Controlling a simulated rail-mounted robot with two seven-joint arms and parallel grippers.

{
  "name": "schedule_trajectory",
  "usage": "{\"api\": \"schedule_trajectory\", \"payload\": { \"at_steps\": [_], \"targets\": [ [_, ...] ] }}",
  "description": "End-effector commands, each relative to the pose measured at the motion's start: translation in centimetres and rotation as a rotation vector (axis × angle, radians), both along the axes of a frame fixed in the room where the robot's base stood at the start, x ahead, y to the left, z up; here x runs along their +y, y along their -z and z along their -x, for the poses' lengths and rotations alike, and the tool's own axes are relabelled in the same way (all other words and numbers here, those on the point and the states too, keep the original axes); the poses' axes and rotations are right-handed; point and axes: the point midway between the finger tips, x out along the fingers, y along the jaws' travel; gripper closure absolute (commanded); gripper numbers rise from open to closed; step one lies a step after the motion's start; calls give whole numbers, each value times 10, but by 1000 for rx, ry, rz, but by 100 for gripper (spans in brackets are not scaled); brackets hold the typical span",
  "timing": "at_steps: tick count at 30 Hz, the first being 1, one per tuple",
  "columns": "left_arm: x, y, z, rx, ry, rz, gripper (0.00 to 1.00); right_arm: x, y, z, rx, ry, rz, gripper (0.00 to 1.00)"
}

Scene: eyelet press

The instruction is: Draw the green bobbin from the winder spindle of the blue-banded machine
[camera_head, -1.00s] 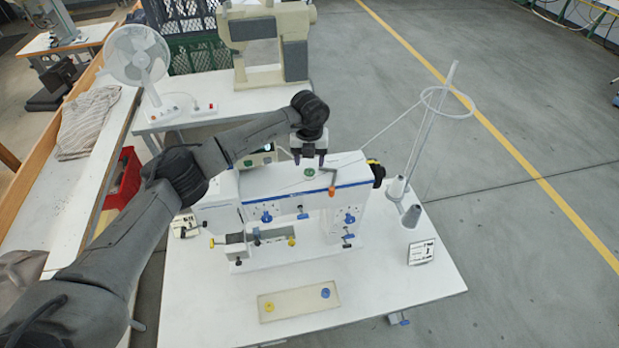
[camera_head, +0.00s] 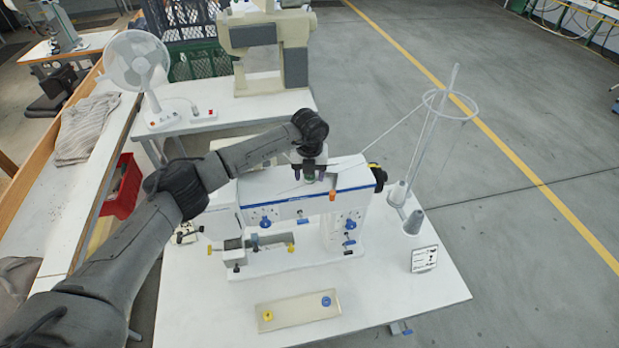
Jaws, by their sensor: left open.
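The white machine with the blue band (camera_head: 275,205) stands in the middle of the table. The green bobbin (camera_head: 309,179) is on the machine's top, now mostly covered by my left gripper. My left gripper (camera_head: 309,175) points down right over it, open, with one finger on each side of the bobbin. Whether the fingers touch it cannot be told. The spindle under the bobbin is hidden. My right gripper is not in view.
An orange-tipped lever (camera_head: 332,194) stands close to the gripper's right. A thread stand (camera_head: 430,140) with cones rises at the right. A tray (camera_head: 297,309) with a yellow and a blue bobbin lies in front. A fan (camera_head: 138,65) stands at the back left.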

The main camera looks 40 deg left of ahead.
Motion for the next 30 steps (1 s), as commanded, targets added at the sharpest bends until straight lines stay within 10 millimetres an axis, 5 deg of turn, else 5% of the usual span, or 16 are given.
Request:
{"api": "schedule_trajectory", "payload": {
  "at_steps": [24, 30],
  "targets": [
    [0, 0, 0, 0, 0, 0, 43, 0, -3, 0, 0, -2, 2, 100],
    [0, 0, 0, 0, 0, 0, 61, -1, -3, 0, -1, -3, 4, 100]
  ]
}}
